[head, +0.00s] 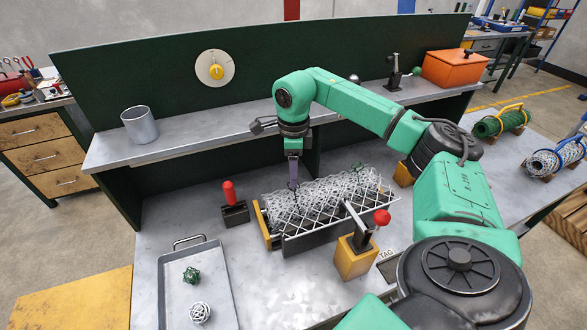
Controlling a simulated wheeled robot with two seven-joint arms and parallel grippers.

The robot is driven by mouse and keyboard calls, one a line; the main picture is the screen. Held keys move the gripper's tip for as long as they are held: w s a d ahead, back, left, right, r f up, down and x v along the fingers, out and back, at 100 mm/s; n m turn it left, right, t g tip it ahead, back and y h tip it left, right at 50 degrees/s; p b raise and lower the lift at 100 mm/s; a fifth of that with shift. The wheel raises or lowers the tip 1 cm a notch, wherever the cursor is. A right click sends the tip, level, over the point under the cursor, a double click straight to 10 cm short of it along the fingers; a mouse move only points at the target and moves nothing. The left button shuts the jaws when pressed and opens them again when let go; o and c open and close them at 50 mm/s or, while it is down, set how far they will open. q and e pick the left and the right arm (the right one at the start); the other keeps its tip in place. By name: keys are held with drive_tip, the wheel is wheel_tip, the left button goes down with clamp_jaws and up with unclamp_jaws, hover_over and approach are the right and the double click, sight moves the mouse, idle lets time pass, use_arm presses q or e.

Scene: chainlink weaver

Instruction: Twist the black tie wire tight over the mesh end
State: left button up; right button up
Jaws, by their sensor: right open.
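A roll of silvery chain-link mesh (335,197) lies in a cradle (318,240) on the metal bench. My right gripper (294,190) points down over the mesh near its left end, with its fingertips at or just above the wires. It is open, and nothing is clearly held between its fingers. I cannot pick out the black tie wire; it is too small or hidden among the mesh and the dark fingertips. My left gripper is out of view.
A red-handled clamp (233,207) stands left of the cradle, and a red-knobbed clamp on a yellow block (355,258) stands at its front right. A grey tray (168,298) holds a green and a white wire ball. A metal cup (140,125) and an orange box (455,68) stand on the shelf.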

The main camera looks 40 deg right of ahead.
drive_tip(key=shift+f+n, duration=0.15)
drive_tip(key=shift+n, duration=1.05)
drive_tip(key=shift+r+n, duration=0.35)
drive_tip(key=shift+n, duration=0.65)
drive_tip(key=shift+n+p, duration=0.5)
drive_tip(key=shift+n, duration=0.6)
drive_tip(key=n+p, duration=0.1)
drive_tip(key=n, duration=1.1)
drive_tip(key=shift+f+n+p, duration=0.1)
drive_tip(key=shift+n+p, duration=0.2)
drive_tip(key=shift+n, duration=0.1)
drive_tip(key=n, duration=0.6)
drive_tip(key=shift+n, duration=0.8)
wheel_tip(320, 180, down, 4)
drive_tip(key=b, duration=0.3)
drive_tip(key=shift+f, duration=0.2)
drive_tip(key=shift+r, duration=0.1)
drive_tip(key=shift+c, duration=0.3)
